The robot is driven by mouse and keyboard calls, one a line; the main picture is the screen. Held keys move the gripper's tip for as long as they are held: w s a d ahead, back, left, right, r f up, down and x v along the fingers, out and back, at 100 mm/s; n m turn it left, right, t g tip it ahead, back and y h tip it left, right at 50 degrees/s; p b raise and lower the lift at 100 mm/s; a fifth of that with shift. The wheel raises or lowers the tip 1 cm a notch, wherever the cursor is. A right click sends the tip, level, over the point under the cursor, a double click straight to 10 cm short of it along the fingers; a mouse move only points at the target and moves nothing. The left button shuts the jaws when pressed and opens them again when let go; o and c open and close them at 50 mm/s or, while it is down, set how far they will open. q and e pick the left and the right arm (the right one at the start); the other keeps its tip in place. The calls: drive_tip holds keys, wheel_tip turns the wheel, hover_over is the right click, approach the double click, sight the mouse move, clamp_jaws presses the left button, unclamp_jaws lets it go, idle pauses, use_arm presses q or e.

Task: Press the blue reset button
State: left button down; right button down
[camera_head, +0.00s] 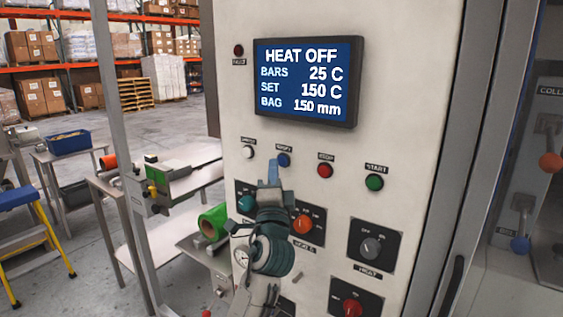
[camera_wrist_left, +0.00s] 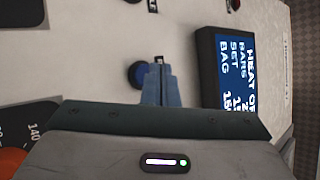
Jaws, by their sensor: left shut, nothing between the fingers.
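The blue reset button (camera_head: 284,159) is on the light panel, in the row under the screen, between a white button and a red one. In the left wrist view the blue button (camera_wrist_left: 138,75) shows partly behind the fingertips. My left gripper (camera_head: 273,166) is shut and empty, its tips just beside and below the button in the head view. In the left wrist view its fingers (camera_wrist_left: 160,80) overlap the button's right edge. I cannot tell whether the tips touch it. My right gripper is not in view.
The screen (camera_head: 308,81) reads HEAT OFF. The white (camera_head: 248,152), red (camera_head: 325,170) and green (camera_head: 374,182) buttons share the row. Below are a teal knob (camera_head: 246,203), an orange knob (camera_head: 303,224) and a grey heat knob (camera_head: 370,247). A bench (camera_head: 185,180) stands left.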

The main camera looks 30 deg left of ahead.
use_arm(q)
drive_tip(key=shift+s+a+p, duration=0.2)
drive_tip(key=shift+s+p, duration=0.25)
drive_tip(key=shift+s, duration=2.05)
